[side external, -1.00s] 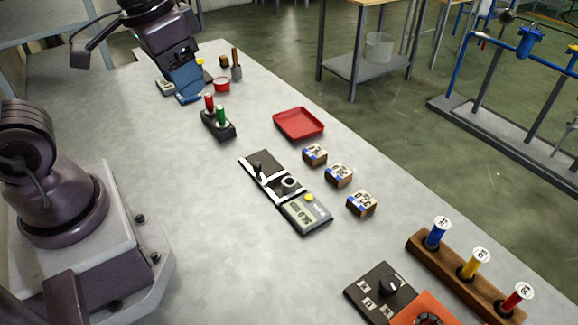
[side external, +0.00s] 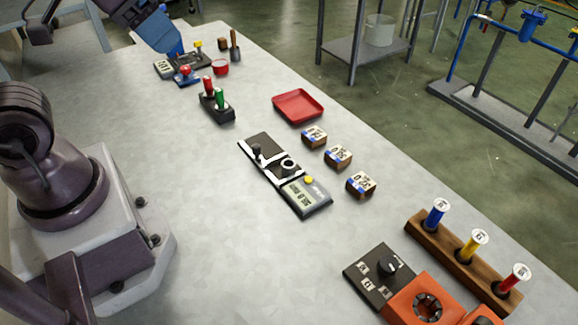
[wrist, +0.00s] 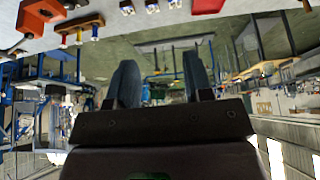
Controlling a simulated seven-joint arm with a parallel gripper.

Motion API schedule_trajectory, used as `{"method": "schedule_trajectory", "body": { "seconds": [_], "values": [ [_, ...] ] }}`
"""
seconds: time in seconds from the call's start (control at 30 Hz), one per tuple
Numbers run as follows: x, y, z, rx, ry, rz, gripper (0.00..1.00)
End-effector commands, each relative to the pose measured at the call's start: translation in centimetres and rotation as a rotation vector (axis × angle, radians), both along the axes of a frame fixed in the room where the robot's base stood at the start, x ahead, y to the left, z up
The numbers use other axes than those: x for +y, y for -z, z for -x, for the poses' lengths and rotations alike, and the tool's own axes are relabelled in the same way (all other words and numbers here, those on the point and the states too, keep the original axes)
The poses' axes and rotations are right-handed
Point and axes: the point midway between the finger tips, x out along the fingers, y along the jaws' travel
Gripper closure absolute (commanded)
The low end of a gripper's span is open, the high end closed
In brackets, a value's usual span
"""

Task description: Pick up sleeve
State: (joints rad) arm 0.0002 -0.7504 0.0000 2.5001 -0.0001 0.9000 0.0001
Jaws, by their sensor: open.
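I cannot tell for sure which thing is the sleeve; no piece is plainly marked as one. Capped tubes in blue (side external: 436,212), yellow (side external: 472,246) and red (side external: 514,279) stand upright in a wooden rack (side external: 445,251) at the lower right. A red cylinder (side external: 208,86) and a green one (side external: 219,98) stand in a black holder (side external: 217,112). My gripper (wrist: 158,62) is open and empty in the wrist view. In the side view its blue part (side external: 160,33) is at the upper left, above a small red-topped blue item (side external: 185,74).
A red tray (side external: 298,107), several labelled wooden blocks (side external: 337,156) and a black panel with a display (side external: 307,198) lie mid-table. An orange unit (side external: 412,301) is at the front right. The left-centre tabletop is bare.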

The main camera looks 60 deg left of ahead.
Motion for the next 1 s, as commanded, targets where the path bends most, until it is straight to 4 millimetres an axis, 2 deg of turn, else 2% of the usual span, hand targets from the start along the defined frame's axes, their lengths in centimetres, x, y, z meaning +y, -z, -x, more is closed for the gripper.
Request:
{"method": "schedule_trajectory", "body": {
  "seconds": [0.07,0.13,0.17,0.43,0.57,0.77,0.87,1.0],
  "values": [
    [0.0,0.0,0.0,0.000,0.000,0.000,0.53],
    [0.0,0.0,0.0,0.000,0.000,0.000,0.40],
    [0.0,0.0,0.0,0.000,0.000,0.000,0.37],
    [0.1,0.1,0.0,0.004,-0.004,0.000,0.37],
    [0.3,1.5,-0.5,0.077,-0.014,-0.004,0.37],
    [0.4,4.8,-3.7,0.273,0.037,-0.055,0.37],
    [0.5,6.8,-5.9,0.358,0.180,-0.111,0.37],
    [0.3,10.2,-9.1,0.457,0.475,-0.182,0.37]
  ]
}}
